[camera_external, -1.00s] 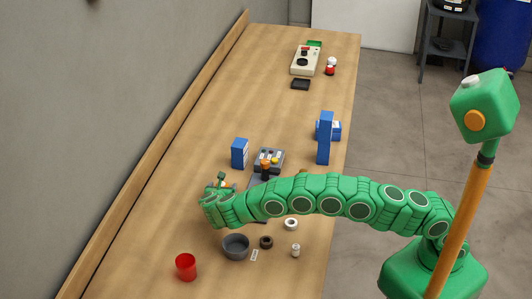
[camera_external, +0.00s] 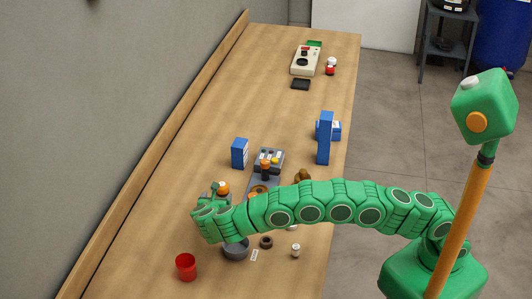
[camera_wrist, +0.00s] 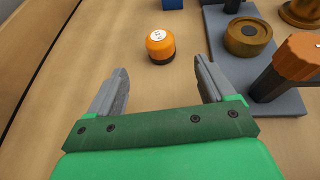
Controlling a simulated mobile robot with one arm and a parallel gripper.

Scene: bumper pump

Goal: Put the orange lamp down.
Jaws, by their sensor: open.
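The orange lamp (camera_wrist: 160,45) is a small orange dome with a pale top and a dark base. It stands upright on the wooden table (camera_wrist: 55,85), ahead of my gripper (camera_wrist: 160,85) and midway between its fingers, in the wrist view. The fingers are apart and empty, and do not touch the lamp. In the external view the lamp (camera_external: 223,188) shows just beyond my gripper (camera_external: 212,192), partly hidden by it.
Right of the lamp is a grey plate (camera_wrist: 225,40) with a brown round part (camera_wrist: 247,37) and an orange-topped knob (camera_wrist: 297,58). A grey bowl (camera_external: 236,250) and red cup (camera_external: 186,267) stand nearer. Bare table lies left of the lamp.

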